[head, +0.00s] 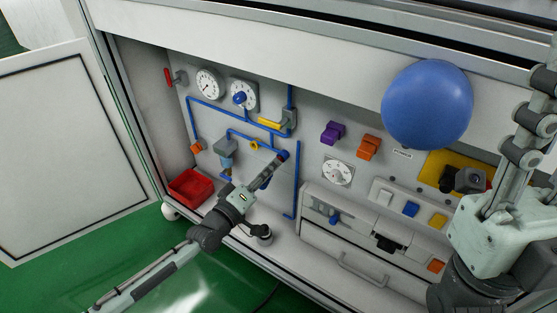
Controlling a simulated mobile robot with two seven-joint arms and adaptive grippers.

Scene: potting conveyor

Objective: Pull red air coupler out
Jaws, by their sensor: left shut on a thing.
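My left gripper (266,176) reaches in from the lower left to the back panel of the open cabinet. It is shut just below the lower end of a blue pipe (284,155). I cannot see a red coupler clearly; the gripper's fingers hide what lies between them, at the pipe's end.
Two gauges (208,84), a yellow lever (270,124) and a red handle (169,78) are on the panel. A red bin (190,187) sits at the cabinet floor's left. A large blue ball-like thing (427,104) covers part of the right side. An open door (70,150) stands left.

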